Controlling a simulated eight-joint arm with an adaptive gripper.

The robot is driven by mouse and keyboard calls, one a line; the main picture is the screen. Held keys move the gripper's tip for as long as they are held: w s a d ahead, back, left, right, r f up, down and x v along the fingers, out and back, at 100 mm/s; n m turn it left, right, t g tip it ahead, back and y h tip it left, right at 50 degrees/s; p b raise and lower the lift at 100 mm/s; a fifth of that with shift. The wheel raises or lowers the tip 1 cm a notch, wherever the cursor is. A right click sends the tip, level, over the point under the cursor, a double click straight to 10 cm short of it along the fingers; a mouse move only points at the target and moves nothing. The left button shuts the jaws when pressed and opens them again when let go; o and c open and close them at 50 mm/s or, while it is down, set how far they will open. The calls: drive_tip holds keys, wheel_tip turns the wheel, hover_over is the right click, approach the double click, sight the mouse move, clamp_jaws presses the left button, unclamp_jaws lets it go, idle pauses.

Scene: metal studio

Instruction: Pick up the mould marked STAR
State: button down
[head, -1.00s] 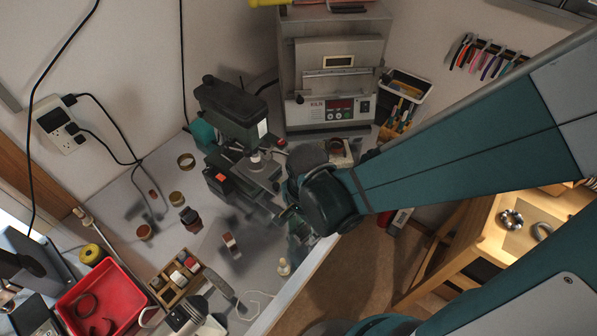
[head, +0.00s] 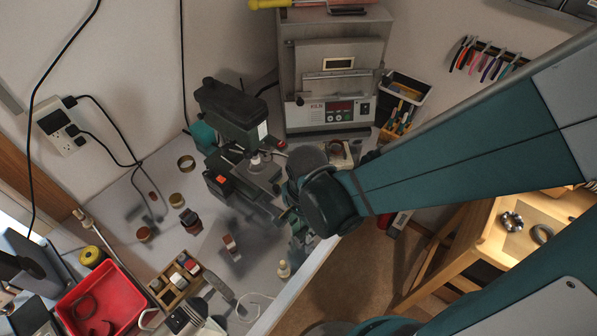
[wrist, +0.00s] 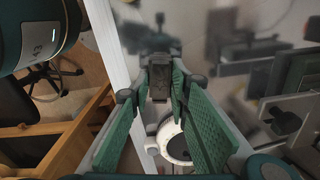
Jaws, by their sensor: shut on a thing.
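My gripper (wrist: 160,92) has its green padded fingers on both sides of a small dark brown block (wrist: 159,76) and is shut on it. No marking is legible on the block, so I cannot tell whether it reads STAR. In the head view, my gripper (head: 300,232) is near the bench's front edge, right of the drill press, partly hidden by my arm; the held block cannot be made out there. On the bench stand a dark red block (head: 190,221) and a brown block with a pale band (head: 231,246); their markings are unreadable.
A drill press (head: 235,115) and a kiln (head: 333,90) stand at the back. A wooden box of small blocks (head: 165,299) and a red tray (head: 122,312) are at the front left. A small pale bottle (head: 284,270) stands near the bench edge (head: 300,285).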

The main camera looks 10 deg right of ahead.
drive_tip(key=shift+r, duration=0.15)
wheel_tip(320, 180, up, 10)
drive_tip(key=p, duration=0.2)
drive_tip(key=shift+f, duration=0.2)
idle(0.4)
